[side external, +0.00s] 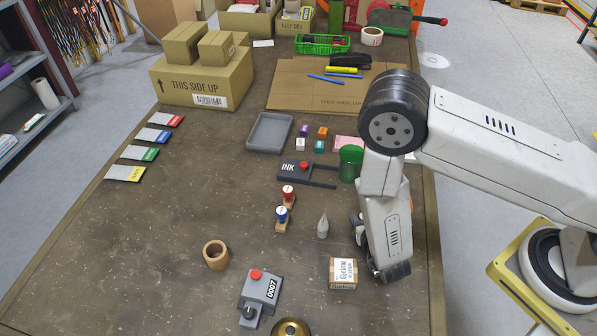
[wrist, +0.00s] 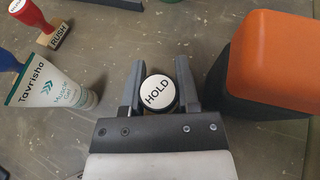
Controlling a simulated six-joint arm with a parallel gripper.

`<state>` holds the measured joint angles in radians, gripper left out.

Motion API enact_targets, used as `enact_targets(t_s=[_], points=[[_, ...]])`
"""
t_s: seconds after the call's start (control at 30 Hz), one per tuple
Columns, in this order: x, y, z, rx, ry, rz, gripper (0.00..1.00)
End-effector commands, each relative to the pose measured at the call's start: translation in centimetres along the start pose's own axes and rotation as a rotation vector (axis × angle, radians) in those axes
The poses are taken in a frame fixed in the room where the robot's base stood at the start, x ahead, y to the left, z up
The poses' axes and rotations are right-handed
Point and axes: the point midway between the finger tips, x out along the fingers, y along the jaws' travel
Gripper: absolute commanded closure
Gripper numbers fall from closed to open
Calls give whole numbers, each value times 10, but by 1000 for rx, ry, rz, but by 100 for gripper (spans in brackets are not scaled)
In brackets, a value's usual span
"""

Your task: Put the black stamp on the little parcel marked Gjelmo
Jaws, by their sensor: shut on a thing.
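The black stamp (wrist: 157,95), with a round white cap reading HOLD, sits between the two fingers of my gripper (wrist: 157,92) in the wrist view. My gripper is shut on it. In the side view my gripper (side external: 358,228) is low over the table, mostly behind my own wrist, and the stamp is hidden there. The little parcel marked Gjelmo (side external: 343,273) is a small brown box with a white label, on the table just in front of my gripper. The parcel does not show in the wrist view. I cannot tell whether the stamp touches the table.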

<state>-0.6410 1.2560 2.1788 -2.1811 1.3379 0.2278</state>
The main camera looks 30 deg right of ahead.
Motion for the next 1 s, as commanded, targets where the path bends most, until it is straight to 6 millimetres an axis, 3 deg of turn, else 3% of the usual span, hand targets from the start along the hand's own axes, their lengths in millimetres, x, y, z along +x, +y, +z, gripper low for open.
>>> enact_targets(t_s=[0.37,0.4,0.43,1.0], points=[[1,0,-2,0,0,0,100],[1,0,-2,0,0,0,54],[1,0,-2,0,-1,1,45],[-5,0,0,-2,1,2,45]])
